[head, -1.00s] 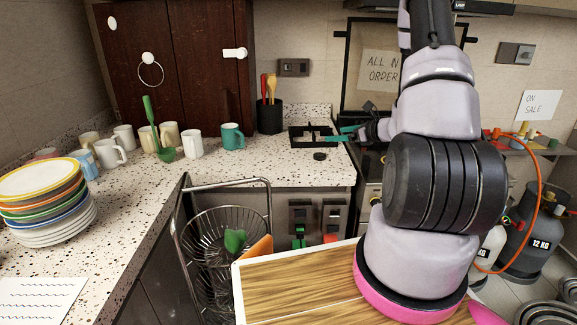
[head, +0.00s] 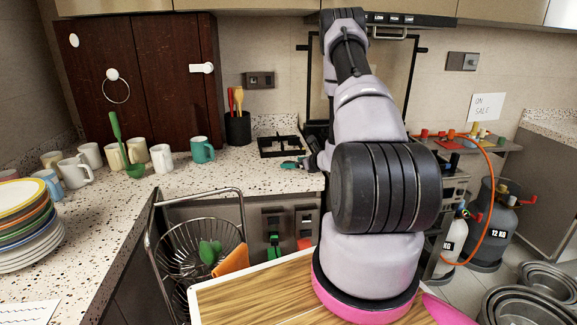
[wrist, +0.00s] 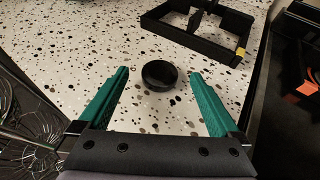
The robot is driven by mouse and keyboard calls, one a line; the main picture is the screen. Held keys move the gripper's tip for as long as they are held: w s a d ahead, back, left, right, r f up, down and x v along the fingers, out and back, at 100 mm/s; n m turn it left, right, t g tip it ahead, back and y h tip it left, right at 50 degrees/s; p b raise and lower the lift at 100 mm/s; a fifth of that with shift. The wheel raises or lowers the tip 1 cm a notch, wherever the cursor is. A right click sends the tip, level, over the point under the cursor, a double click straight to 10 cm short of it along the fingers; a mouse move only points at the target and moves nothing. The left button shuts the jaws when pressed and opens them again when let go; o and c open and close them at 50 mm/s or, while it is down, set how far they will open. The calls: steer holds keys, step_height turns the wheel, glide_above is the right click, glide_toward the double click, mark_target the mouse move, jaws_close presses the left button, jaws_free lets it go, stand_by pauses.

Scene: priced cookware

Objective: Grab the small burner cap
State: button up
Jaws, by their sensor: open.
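The small burner cap (wrist: 160,75) is a round black disc on the speckled white counter in the wrist view. It lies between the two green fingertips of my gripper (wrist: 160,76), with a gap on each side. The gripper is open and nothing is held. In the head view my gripper (head: 293,164) is low over the counter, just in front of the black burner grate (head: 281,146). The cap cannot be made out there, and the fingers seem to cover it.
The grate (wrist: 200,22) lies beyond the cap in the wrist view. A wire basket (head: 195,250) hangs below the counter edge. Several mugs (head: 162,157) and a dark utensil holder (head: 238,128) stand left of the grate. Counter (head: 215,177) left of my gripper is clear.

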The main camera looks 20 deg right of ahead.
steer(key=shift+x, duration=1)
steer(key=c, duration=1.5)
steer(key=shift+o, duration=0.2)
steer(key=shift+r, duration=0.1)
